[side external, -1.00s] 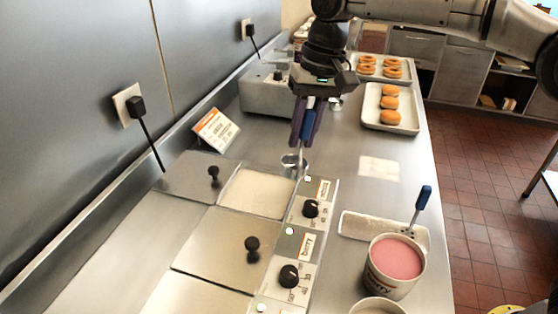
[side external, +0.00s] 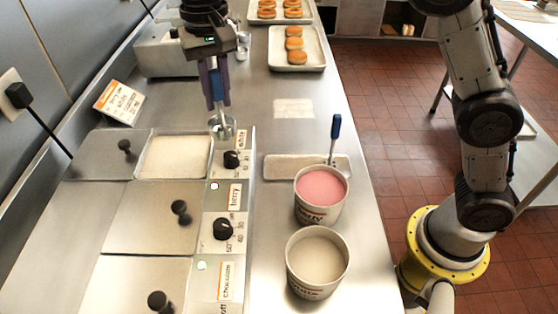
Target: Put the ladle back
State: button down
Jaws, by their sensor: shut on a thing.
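My gripper (side external: 215,100), with purple fingers, is shut on the blue handle of the ladle (side external: 222,128). The ladle hangs upright, its metal bowl down, by the back right corner of the open white-glaze well (side external: 176,157). Its bowl appears above the counter; I cannot tell the exact gap. The well holds pale glaze, with its lid (side external: 108,150) off to the left. A second blue-handled tool (side external: 336,128) stands tilted at the pink berry tub (side external: 320,190); its lower end is hidden.
Knob panels (side external: 225,230) run beside the lidded berry and chocolate wells. A cream tub (side external: 317,260) stands in front of the pink one. A shallow tray (side external: 285,167) lies behind it. Donut trays (side external: 297,62) are at the back. A sign (side external: 120,103) stands left of my gripper.

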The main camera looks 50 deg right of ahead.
jog(key=s+d+m, duration=0.2)
jog(key=s+d, duration=0.5)
jog(key=s, duration=0.3)
jog(key=s+d+m, duration=0.2)
jog(key=s+d, duration=0.5)
jog(key=s, duration=0.3)
jog(key=shift+m, duration=0.3)
jog(key=shift+w+a+f, duration=0.65)
jog(key=shift+w+f, duration=1.25)
jog(key=shift+w, duration=0.25)
jog(key=shift+w+a+f, duration=0.6)
jog(key=shift+w+f, duration=1.3)
jog(key=shift+w, duration=0.2)
jog(key=shift+w+a+f, duration=0.65)
jog(key=shift+w+f, duration=1.25)
jog(key=shift+w, duration=0.25)
jog(key=shift+f, duration=0.2)
jog(key=c, duration=0.8)
grip_release()
jog(key=shift+o, duration=0.2)
jog(key=shift+r, duration=0.15)
